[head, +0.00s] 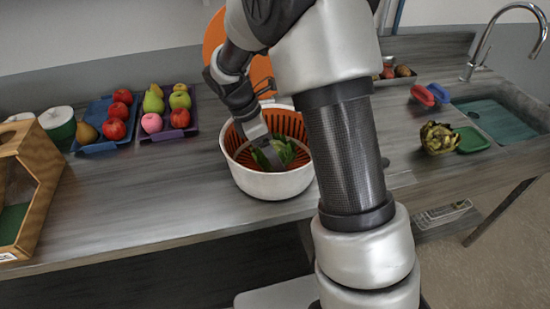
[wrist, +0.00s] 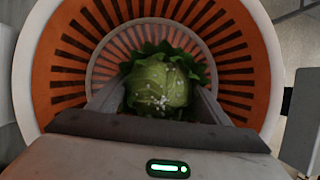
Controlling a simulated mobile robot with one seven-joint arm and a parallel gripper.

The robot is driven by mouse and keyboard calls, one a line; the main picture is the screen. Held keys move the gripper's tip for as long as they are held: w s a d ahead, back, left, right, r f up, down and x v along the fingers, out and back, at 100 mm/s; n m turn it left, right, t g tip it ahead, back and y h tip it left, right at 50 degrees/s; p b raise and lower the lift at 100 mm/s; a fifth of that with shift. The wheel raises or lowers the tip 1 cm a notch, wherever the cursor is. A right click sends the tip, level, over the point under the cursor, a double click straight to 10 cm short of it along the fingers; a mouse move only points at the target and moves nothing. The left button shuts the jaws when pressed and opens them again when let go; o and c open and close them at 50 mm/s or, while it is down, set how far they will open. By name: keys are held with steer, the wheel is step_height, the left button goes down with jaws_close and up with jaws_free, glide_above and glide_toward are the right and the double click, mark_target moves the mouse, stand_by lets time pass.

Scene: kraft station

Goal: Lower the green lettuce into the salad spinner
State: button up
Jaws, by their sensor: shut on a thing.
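The salad spinner (head: 268,183) is a white bowl with an orange slotted basket inside, standing on the counter in the middle of the head view. The green lettuce (wrist: 158,84) is a leafy head with small white specks on top, and its leaves (head: 282,152) show inside the spinner's rim in the head view. My gripper (wrist: 157,100) is shut on the lettuce, a finger on each side, and reaches down into the basket. In the wrist view the orange basket (wrist: 240,60) surrounds the lettuce. Whether the lettuce touches the basket bottom is hidden.
A blue tray (head: 101,146) and a purple tray (head: 190,130) of fruit stand to the left of the spinner. A wooden box (head: 40,175) is at far left. An artichoke (head: 437,138) lies near the sink (head: 510,95) at right.

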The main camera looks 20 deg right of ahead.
steer(key=shift+f, duration=0.1)
steer(key=o, duration=1.2)
steer(key=p+v, duration=0.2)
steer(key=v, duration=1.5)
steer(key=s+d+r+m+t+y+p, duration=0.25)
steer(key=s+d+r+m+p, duration=0.2)
steer(key=s+r+m, duration=0.45)
steer(key=s+r+m+t+p, duration=0.1)
steer(key=s+m, duration=0.2)
steer(key=s, duration=0.1)
steer(key=s+r+m+t+y+p, duration=0.1)
steer(key=s+r+m+t+p, duration=0.1)
steer(key=s+m, duration=0.1)
steer(key=s+d+r+m+t+y+p, duration=0.1)
steer(key=s+r+m, duration=0.1)
steer(key=s, duration=0.4)
steer(key=shift+d+r+m, duration=0.1)
steer(key=shift+r+m, duration=0.1)
steer(key=shift+m, duration=0.3)
